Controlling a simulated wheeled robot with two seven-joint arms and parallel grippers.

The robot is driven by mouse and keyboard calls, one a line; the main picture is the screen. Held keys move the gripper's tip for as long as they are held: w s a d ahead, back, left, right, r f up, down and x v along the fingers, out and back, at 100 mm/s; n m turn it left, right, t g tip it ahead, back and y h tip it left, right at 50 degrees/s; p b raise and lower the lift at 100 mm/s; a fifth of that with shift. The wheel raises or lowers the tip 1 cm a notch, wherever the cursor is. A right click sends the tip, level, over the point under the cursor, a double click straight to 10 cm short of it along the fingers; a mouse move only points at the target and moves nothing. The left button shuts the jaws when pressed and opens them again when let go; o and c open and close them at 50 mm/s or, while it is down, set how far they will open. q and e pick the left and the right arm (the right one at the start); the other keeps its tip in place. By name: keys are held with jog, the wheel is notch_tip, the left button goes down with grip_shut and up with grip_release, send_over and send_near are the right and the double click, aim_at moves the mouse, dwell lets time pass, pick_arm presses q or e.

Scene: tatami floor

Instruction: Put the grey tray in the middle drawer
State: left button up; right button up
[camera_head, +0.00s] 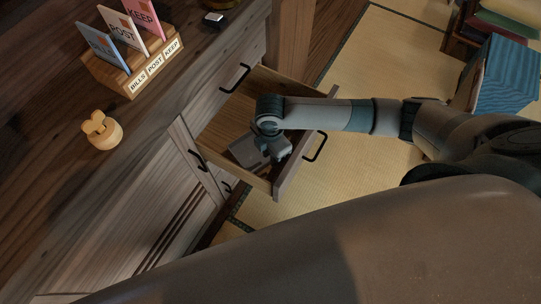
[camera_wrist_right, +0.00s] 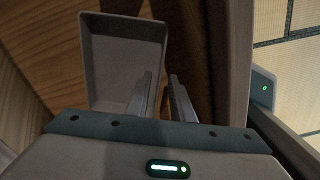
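The grey tray (camera_head: 243,150) lies inside the pulled-out wooden drawer (camera_head: 222,120), towards its front end. In the right wrist view the tray (camera_wrist_right: 122,48) shows as a shallow, empty rectangle with raised walls. My right gripper (camera_head: 274,156) reaches down into the drawer at the tray's right side. Its two fingers (camera_wrist_right: 161,82) stand a little apart, near the tray's right wall. I cannot tell whether they touch that wall. Part of the tray is hidden behind the gripper in the head view. My left gripper is not in view.
A wooden letter holder (camera_head: 140,71) with several cards and a light wooden object (camera_head: 101,131) stand on the cabinet top (camera_head: 50,120). A small dark-and-white item (camera_head: 214,19) lies near its edge. A blue box (camera_head: 507,76) stands at the upper right. Tatami floor (camera_head: 350,95) is open beyond the drawer.

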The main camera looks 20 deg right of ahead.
notch_tip(320, 180, up, 11)
dwell(0.4)
jog(key=shift+s, duration=0.1)
dwell(0.4)
